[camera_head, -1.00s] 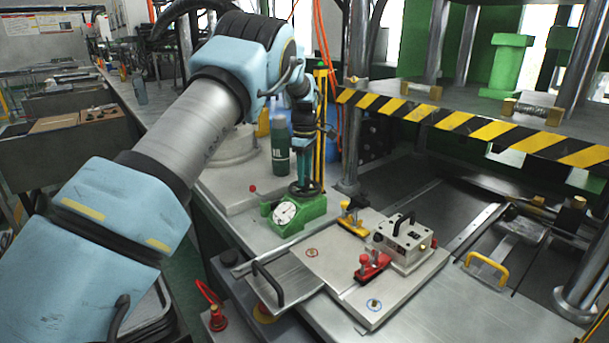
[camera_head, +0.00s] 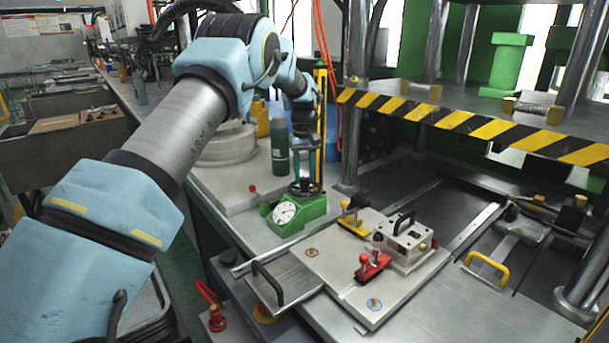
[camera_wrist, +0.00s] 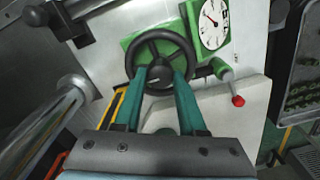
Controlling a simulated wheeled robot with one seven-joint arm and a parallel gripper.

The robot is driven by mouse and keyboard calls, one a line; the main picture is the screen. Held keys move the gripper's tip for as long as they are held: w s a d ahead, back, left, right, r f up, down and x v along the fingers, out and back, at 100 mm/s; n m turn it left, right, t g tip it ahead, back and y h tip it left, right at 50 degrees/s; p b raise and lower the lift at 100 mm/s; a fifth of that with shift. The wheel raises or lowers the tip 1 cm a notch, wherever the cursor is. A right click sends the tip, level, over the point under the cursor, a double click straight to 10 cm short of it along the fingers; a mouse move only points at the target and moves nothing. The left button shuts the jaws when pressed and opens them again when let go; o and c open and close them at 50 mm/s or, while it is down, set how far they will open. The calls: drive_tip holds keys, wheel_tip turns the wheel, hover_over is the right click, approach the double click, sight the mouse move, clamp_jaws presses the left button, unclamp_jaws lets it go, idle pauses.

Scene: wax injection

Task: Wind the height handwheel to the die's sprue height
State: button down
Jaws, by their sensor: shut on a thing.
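The height handwheel (camera_wrist: 184,45) is a dark spoked wheel on a green housing (camera_head: 308,208). In the head view the wheel (camera_head: 304,190) lies flat on top of that housing, directly under my gripper. A white dial (camera_head: 285,213) with a dark needle faces forward on the housing; it also shows in the wrist view (camera_wrist: 213,24). My gripper (camera_wrist: 160,78) has teal fingers that reach down to the wheel's hub and are shut on the handwheel. The die (camera_head: 403,240) is a grey block with a black handle on the plate. The dial reading is too small to tell.
A red clamp (camera_head: 371,266) and a yellow clamp (camera_head: 353,216) flank the die on the plate (camera_head: 330,262). A dark bottle (camera_head: 280,152) stands close behind the housing. A red-knobbed lever (camera_wrist: 238,100) sticks out beside it. The striped press edge (camera_head: 480,128) overhangs at right.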

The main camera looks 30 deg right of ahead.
sight(305, 177)
drive_tip(key=m, duration=0.4)
drive_tip(key=shift+m, duration=0.3)
drive_tip(key=m, duration=0.4)
drive_tip(key=shift+m, duration=0.3)
drive_tip(key=m, duration=0.4)
drive_tip(key=shift+m, duration=0.3)
drive_tip(key=shift+d+m+p, duration=0.1)
drive_tip(key=shift+m+p, duration=0.2)
drive_tip(key=shift+m, duration=1.8)
drive_tip(key=shift+c, duration=2.4)
unclamp_jaws()
drive_tip(key=shift+s, duration=0.1)
wheel_tip(305, 177, up, 11)
drive_tip(key=b, duration=0.2)
drive_tip(key=shift+b, duration=0.4)
